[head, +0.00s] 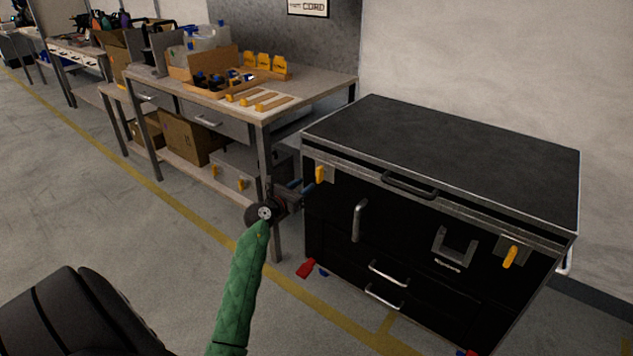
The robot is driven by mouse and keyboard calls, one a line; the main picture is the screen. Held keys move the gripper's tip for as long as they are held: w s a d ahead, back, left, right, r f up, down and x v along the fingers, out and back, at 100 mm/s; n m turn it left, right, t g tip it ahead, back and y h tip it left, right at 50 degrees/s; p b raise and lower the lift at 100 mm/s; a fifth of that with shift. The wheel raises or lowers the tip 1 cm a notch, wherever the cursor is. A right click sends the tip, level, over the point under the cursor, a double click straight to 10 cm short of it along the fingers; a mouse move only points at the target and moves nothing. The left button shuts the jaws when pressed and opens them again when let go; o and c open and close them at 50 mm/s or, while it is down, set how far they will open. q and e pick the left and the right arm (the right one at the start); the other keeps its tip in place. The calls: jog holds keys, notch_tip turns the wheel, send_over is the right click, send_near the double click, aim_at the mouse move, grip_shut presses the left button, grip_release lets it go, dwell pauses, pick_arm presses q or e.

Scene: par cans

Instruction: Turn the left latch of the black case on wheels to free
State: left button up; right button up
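The black case (440,150) stands at the right with its lid down. Its left latch (320,174) is a small yellow lever just under the lid edge, near the front left corner. The yellow lever looks about upright. A second yellow latch (510,257) sits at the right of the front and leans slightly. My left gripper (307,187), at the end of a green-sleeved arm, is just left of and below the left latch. It looks close to the latch, but I cannot tell whether it touches. Its fingers are small and dark, so their opening is unclear. My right gripper is not in view.
A workbench (330,88) with boxes and yellow parts stands behind and left of the case, close to my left gripper. Metal handles (359,220) stick out from the case front. A red caster pedal (306,268) is at its lower left. Floor in front is clear.

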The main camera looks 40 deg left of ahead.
aim_at(317, 175)
pick_arm(q)
jog(key=shift+w, duration=3.85)
grip_shut()
